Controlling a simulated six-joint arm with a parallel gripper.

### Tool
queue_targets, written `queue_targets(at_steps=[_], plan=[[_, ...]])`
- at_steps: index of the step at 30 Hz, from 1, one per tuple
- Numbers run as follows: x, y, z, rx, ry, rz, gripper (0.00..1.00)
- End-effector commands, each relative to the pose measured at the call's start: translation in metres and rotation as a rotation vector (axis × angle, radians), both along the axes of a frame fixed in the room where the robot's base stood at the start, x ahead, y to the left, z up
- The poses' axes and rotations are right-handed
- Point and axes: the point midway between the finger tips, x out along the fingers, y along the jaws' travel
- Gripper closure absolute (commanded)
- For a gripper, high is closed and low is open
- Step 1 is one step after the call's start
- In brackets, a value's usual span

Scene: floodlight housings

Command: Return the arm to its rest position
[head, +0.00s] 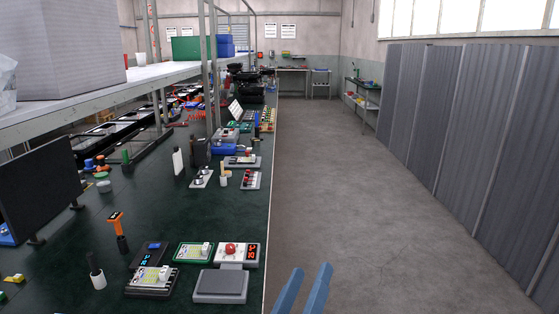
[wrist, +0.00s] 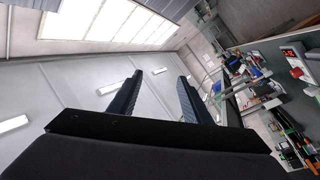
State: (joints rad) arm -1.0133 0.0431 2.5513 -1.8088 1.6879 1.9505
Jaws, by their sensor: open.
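My gripper (head: 303,290) shows at the bottom of the head view as two blue fingers, apart, beyond the right edge of the green bench (head: 145,213) and over the floor side. In the wrist view my gripper (wrist: 158,95) has two dark fingers spread with nothing between them. Behind them are the ceiling and windows, with the room tilted. The rest of my arm is out of the head view.
Near the bench edge lie a grey plate (head: 220,286), a unit with a red button (head: 231,250), a green-framed board (head: 193,252) and a housing (head: 152,280). A dark monitor (head: 38,190) stands left. The floor (head: 340,190) is clear; grey panels (head: 465,130) line the right.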

Motion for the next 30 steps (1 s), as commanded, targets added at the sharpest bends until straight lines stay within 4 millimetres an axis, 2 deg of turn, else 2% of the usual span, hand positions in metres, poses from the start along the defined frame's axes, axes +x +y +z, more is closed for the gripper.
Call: queue_targets(at_steps=[1,3,5,8,11,15,18,20,24,27,30], plan=[[-0.002,-0.026,-0.002,0.070,-0.011,-0.076,0.56],[-0.007,-0.057,-0.012,0.135,0.000,-0.178,0.56],[-0.013,-0.081,-0.027,0.157,0.044,-0.272,0.56],[-0.025,-0.119,-0.059,0.160,0.173,-0.425,0.56],[-0.043,-0.151,-0.101,0.146,0.372,-0.571,0.56],[-0.082,-0.186,-0.171,0.166,0.736,-0.733,0.56],[-0.115,-0.194,-0.221,0.235,1.005,-0.782,0.56],[-0.132,-0.191,-0.248,0.294,1.154,-0.779,0.56],[-0.161,-0.170,-0.303,0.475,1.431,-0.687,0.56],[-0.167,-0.149,-0.332,0.614,1.548,-0.566,0.56],[-0.162,-0.129,-0.351,0.734,1.597,-0.435,0.56]])
